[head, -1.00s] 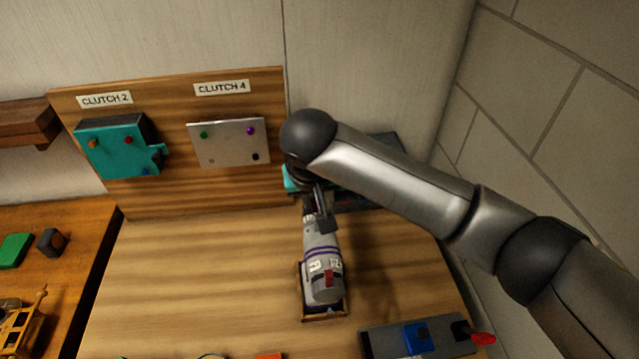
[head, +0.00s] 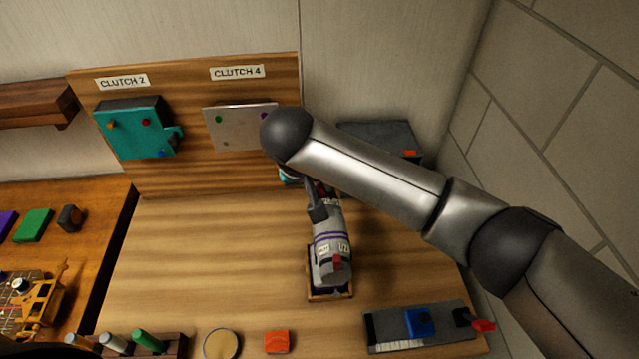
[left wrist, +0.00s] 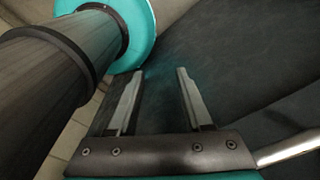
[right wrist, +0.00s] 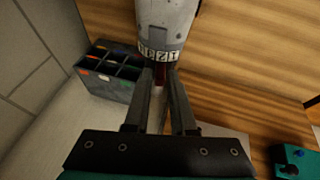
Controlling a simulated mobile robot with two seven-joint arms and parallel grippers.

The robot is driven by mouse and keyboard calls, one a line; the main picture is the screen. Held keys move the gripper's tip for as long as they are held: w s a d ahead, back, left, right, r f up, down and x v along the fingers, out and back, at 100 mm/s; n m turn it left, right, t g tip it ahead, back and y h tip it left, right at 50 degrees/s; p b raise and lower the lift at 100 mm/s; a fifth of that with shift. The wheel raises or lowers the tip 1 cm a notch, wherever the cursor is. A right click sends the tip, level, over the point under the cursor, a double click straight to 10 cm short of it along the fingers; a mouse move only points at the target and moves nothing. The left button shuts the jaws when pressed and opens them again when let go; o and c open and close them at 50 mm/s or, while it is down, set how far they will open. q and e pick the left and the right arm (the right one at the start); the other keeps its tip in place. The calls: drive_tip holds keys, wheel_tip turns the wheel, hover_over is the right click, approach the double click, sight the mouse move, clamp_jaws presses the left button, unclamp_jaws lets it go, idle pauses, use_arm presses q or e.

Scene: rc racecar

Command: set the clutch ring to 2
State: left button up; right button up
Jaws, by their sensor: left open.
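A grey power driver (head: 332,240) with purple bands and a red part stands in a wooden cradle (head: 346,294) on the bench. In the right wrist view its grey body (right wrist: 167,18) ends in a ring (right wrist: 160,54) with white number labels; which number is set I cannot tell. My right gripper (head: 318,205) is at the driver's far end. Its fingertips (right wrist: 161,72) are close together just below the labelled ring, beside a dark reddish nose; a firm hold cannot be made out. My left gripper (left wrist: 159,73) is open and empty, away from the driver.
The back board carries a teal block (head: 130,133) under "CLUTCH 2" and a silver plate (head: 225,130) under "CLUTCH 4". A dark divided bin (right wrist: 110,85) stands behind my right arm. A grey fixture (head: 450,318) lies front right.

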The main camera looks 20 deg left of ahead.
drive_tip(key=shift+o, duration=1.4)
drive_tip(key=p+v, duration=0.2)
drive_tip(key=v, duration=1.3)
drive_tip(key=shift+d, duration=0.1)
